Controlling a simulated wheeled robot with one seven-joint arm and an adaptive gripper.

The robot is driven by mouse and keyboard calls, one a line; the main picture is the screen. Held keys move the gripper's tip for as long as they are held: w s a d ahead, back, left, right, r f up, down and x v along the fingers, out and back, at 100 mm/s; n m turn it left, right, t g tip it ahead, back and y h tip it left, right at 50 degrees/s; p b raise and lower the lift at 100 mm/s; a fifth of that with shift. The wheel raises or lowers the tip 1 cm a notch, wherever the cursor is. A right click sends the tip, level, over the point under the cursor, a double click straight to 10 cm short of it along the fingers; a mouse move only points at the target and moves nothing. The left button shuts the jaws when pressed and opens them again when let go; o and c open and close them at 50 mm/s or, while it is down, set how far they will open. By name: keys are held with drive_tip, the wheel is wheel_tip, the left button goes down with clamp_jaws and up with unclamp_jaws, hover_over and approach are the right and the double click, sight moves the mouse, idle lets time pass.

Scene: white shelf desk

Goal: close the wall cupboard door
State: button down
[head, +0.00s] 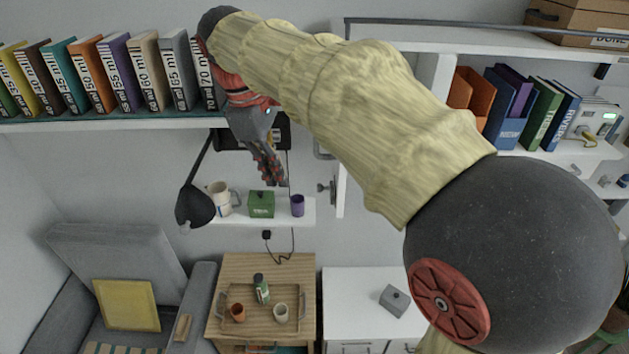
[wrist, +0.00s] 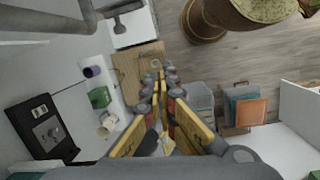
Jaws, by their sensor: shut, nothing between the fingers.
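A white upright panel (head: 341,195), seen nearly edge-on in the head view, looks like the wall cupboard door standing open. A grey knob (head: 326,187) sticks out on its left side. My arm hides most of the panel and the cupboard's front. My gripper (head: 271,172) is shut and empty, left of the knob and apart from it, pointing down. In the wrist view my gripper's fingers (wrist: 160,78) are together with nothing between them. I cannot make out the door clearly in the wrist view.
A row of binders (head: 120,75) stands on the upper left shelf. A black lamp (head: 195,205), a mug (head: 220,197), a green box (head: 261,203) and a purple cup (head: 297,205) are below my gripper. A wooden tray (head: 240,325) is lower. Books (head: 540,115) stand at right.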

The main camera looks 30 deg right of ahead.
drive_tip(key=s+d+f+n+g+p, duration=0.1)
drive_tip(key=s+d+f+n, duration=0.1)
drive_tip(key=s+d+f, duration=0.3)
drive_tip(key=shift+d+f, duration=0.45)
drive_tip(key=shift+f, duration=0.5)
idle(0.3)
